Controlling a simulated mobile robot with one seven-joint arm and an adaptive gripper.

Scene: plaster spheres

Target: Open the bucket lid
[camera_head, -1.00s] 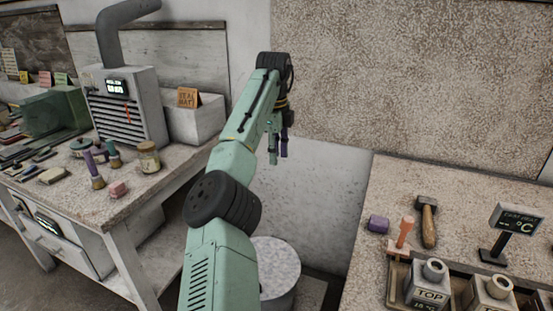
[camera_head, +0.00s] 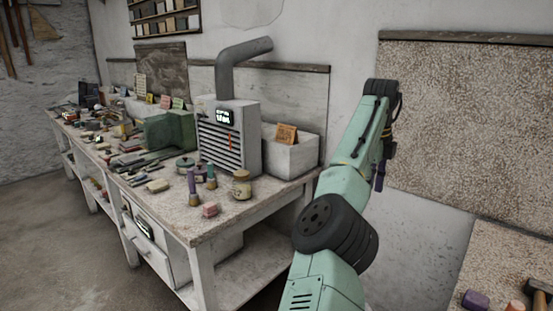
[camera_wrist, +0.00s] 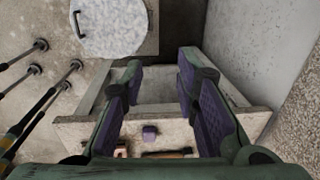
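The bucket's round, speckled white lid (camera_wrist: 112,28) shows at the top left of the wrist view, with a dark curved handle (camera_wrist: 77,24) at its left edge. The lid looks closed, and the bucket's body is hidden beneath it. I cannot make out the bucket in the head view. My gripper (camera_wrist: 158,72) is open and empty, its two purple-padded fingers spread apart. It is well apart from the lid. In the head view my gripper (camera_head: 380,178) hangs in front of the wall, pointing down.
A cluttered workbench (camera_head: 190,226) with a grey vented machine (camera_head: 228,145) stands left of my arm. A second bench (camera_head: 510,265) at the right holds a purple block (camera_head: 475,299) and a hammer (camera_head: 540,291). Dark rods (camera_wrist: 35,90) lie at the left in the wrist view.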

